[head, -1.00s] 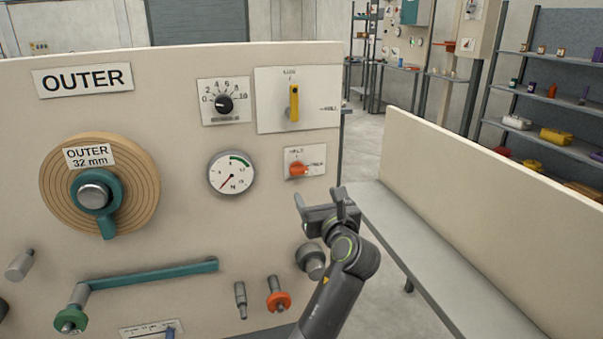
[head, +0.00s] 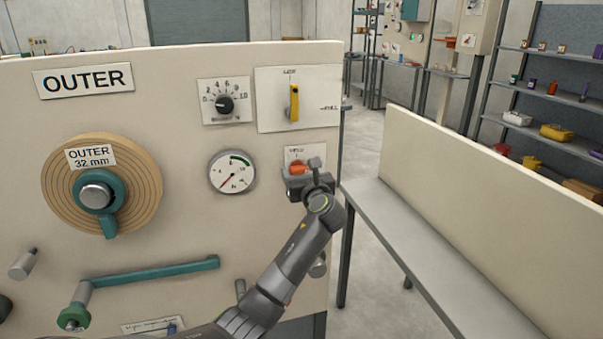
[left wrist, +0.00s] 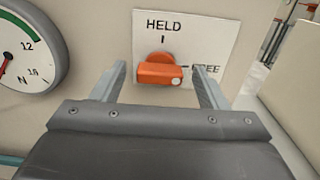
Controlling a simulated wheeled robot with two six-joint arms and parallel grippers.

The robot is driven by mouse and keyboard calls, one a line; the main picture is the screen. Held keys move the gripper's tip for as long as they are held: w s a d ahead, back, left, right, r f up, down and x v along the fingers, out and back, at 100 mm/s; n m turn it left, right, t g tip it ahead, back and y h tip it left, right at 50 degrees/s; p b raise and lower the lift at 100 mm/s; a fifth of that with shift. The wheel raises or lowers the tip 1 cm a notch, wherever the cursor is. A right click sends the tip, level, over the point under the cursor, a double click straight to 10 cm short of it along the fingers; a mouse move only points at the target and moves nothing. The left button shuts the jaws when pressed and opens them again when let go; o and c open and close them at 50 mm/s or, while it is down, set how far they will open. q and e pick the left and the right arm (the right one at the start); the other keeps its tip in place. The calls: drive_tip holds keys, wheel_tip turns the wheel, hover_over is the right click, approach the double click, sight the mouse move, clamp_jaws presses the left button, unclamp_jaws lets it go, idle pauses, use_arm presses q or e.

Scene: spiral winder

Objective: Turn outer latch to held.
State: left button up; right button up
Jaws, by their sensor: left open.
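The orange latch knob (left wrist: 160,73) sits on a white plate (left wrist: 200,30) marked HELD at the top and FREE at the right. Its bar lies sideways, with its white dot toward FREE. My left gripper (left wrist: 158,84) is open, with one finger on each side of the knob; contact cannot be told. In the head view the gripper (head: 301,172) is in front of the orange knob (head: 297,166) and hides part of it and its plate. My right gripper is not in view.
The cream OUTER panel (head: 190,130) carries a dial gauge (head: 232,172) left of the knob and a yellow lever (head: 294,103) above it. A wound OUTER disc (head: 145,190) and a teal crank arm (head: 150,272) are farther left.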

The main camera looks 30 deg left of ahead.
use_arm(q)
drive_tip(key=c, duration=1)
